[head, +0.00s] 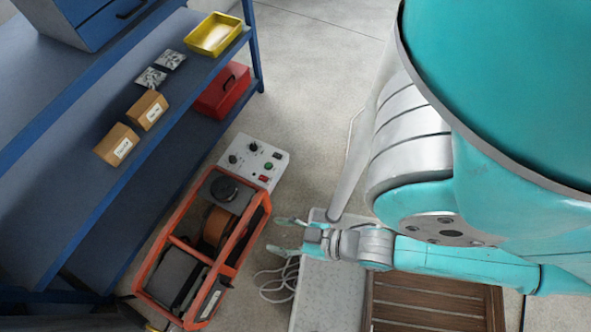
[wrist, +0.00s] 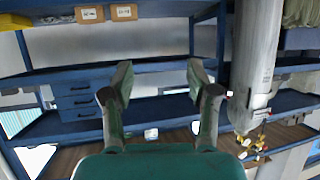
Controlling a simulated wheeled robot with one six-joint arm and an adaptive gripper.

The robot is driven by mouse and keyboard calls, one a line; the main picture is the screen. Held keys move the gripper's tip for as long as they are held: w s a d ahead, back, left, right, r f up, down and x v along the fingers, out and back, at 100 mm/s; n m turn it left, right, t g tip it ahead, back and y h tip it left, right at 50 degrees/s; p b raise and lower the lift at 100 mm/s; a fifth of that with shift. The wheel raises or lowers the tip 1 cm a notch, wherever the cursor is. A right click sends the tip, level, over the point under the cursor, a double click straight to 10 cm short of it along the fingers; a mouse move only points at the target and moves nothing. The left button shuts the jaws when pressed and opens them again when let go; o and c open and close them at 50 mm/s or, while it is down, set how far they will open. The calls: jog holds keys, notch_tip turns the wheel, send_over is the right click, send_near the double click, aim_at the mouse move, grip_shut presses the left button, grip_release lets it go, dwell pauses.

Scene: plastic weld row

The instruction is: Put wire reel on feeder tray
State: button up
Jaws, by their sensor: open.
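An orange-framed unit (head: 150,270) stands on the floor left of my gripper (head: 275,235). Inside its frame sits a copper-brown reel-like drum (head: 215,226), partly hidden by orange bars; I take it as the likeliest wire reel. A dark round piece (head: 223,189) sits on a grey plate at the unit's upper end. My gripper is open and empty, its fingers pointing left towards the unit and apart from it. In the wrist view the gripper (wrist: 160,80) also shows open, with nothing between the fingers. I cannot tell for sure which surface is the feeder tray.
A white control box (head: 253,162) stands beyond the unit. A pale grey plate (head: 312,300) lies below my gripper, beside a loose cable (head: 277,285) and a slatted wooden pallet (head: 425,315). Blue shelving (head: 190,85) on the left holds boxes, a yellow bin (head: 213,35) and a red case (head: 222,92).

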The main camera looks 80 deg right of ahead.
jog(key=s+a+r+n+t+y, duration=0.1)
jog(key=s+r, duration=0.2)
jog(key=r, duration=0.5)
jog(key=shift+s+r+t, duration=0.2)
jog(key=shift+s+t, duration=0.15)
jog(key=shift+t, duration=0.05)
dwell(0.6)
